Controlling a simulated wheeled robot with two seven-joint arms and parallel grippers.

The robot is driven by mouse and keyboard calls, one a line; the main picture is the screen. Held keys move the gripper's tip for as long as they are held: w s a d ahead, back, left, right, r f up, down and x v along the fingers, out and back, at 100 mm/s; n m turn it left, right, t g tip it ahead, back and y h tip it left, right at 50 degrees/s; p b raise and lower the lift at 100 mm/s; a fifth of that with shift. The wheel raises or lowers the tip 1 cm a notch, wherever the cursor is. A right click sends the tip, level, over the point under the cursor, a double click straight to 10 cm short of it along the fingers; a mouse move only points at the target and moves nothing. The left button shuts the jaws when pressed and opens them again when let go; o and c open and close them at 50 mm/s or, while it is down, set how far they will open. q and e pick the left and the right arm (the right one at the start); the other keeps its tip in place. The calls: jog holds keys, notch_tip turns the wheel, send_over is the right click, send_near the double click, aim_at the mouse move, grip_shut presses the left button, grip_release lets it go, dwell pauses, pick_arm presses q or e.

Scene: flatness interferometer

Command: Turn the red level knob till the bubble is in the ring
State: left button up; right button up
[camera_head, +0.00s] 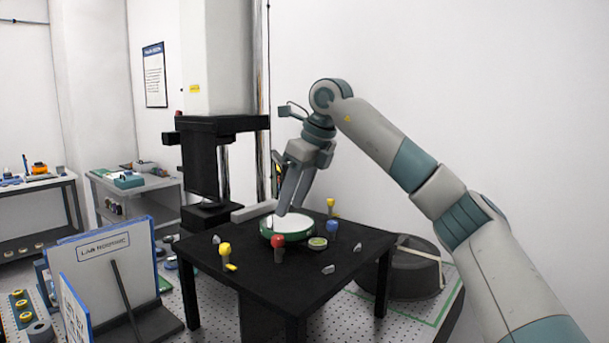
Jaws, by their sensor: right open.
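The red level knob (278,241) stands at the front edge of a round white plate with a green rim (263,231), on the black table. A small round greenish-yellow disc (317,243), which looks like the bubble level, lies just right of the red knob. Its bubble and ring are too small to make out. My right gripper (290,211) is open and empty, pointing down over the white plate, above and slightly behind the red knob and apart from it. My left gripper is not in view.
A yellow knob (225,250) stands left, a blue knob (332,228) right and another yellow knob (331,203) behind. Small grey pieces lie on the black table (215,268). A tall black instrument column (200,165) rises behind left. A dark round drum (410,272) sits at right.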

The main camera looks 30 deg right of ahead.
jog(key=b+v, duration=0.1)
jog(key=v, duration=0.7)
jog(key=shift+r, duration=0.15)
